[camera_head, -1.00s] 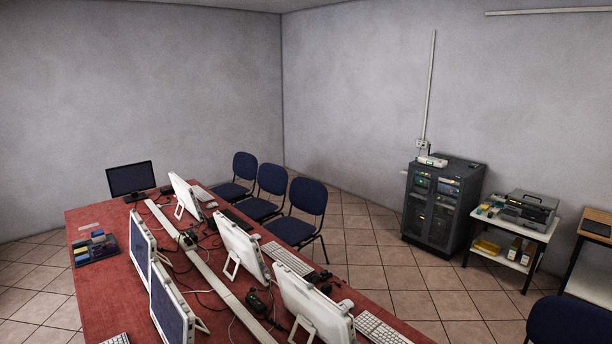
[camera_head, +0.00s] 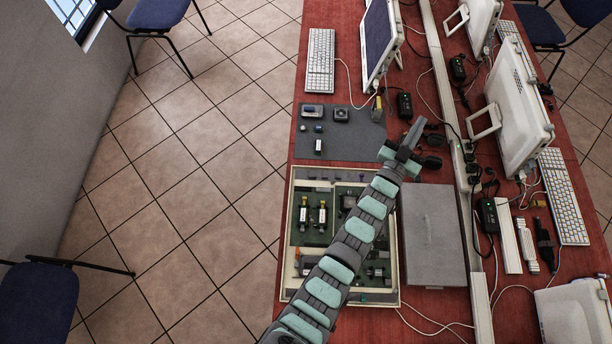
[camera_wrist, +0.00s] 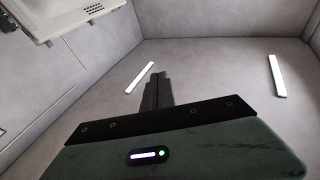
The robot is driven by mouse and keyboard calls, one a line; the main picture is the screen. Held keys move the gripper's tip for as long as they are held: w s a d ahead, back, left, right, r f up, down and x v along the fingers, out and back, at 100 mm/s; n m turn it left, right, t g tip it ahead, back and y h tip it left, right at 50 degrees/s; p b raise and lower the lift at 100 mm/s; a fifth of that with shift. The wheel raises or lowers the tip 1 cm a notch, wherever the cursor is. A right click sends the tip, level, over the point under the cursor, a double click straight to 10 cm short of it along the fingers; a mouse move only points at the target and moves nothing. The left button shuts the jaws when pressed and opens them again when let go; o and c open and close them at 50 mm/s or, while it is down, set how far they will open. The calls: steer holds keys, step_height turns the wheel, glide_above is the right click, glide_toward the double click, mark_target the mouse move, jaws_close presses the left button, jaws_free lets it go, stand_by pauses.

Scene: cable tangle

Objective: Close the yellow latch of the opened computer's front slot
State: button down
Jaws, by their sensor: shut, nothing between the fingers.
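The opened computer (camera_head: 286,232) is a shallow cream-framed case lying flat on the red table in the head view, with green boards and small modules inside. My arm crosses over it and hides part of its middle and lower right. I cannot single out the yellow latch or the front slot; small yellowish bits inside are too small to tell. My gripper (camera_head: 415,128) is beyond the case's upper right corner, above the table. Its fingers are together and empty. In the wrist view my gripper (camera_wrist: 155,88) points at bare walls, with no computer part between the fingers.
A grey flat panel (camera_head: 432,235) lies right of the case. A dark mat (camera_head: 345,145) with small parts lies beyond it. A keyboard (camera_head: 320,60), white monitors (camera_head: 517,105), black adapters and loose cables crowd the table. Tiled floor (camera_head: 190,200) at left is open.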

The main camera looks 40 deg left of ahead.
steer(key=w+a+f+n+g+b, duration=0.1)
steer(key=w+a+f+g+b, duration=0.15)
steer(key=a+f, duration=0.45)
steer(key=w+a+f+n+g+b, duration=0.1)
steer(key=w+a+f+g+b, duration=0.1)
steer(key=w+a+f+g, duration=0.45)
steer(key=s+a+f+n+g+b, duration=0.1)
steer(key=s+a+f+g+b, duration=0.45)
steer(key=f, duration=0.55)
steer(key=n+g+h+b, duration=0.3)
steer(key=g+h+b, duration=0.3)
steer(key=g+b, duration=0.15)
glide_toward(305, 186)
steer(key=shift+g, duration=0.4)
steer(key=x, duration=0.6)
steer(key=shift+w+f, duration=0.15)
steer(key=shift+w, duration=0.2)
steer(key=p, duration=0.1)
steer(key=r+p, duration=0.1)
steer(key=shift+s+d+p, duration=0.15)
steer(key=shift+s+p, duration=0.15)
steer(key=p, duration=0.2)
steer(key=shift+s+d+p, duration=0.3)
steer(key=shift+s+d+f+p, duration=0.3)
steer(key=shift+s+d+p, duration=0.45)
steer(key=shift+p, duration=0.35)
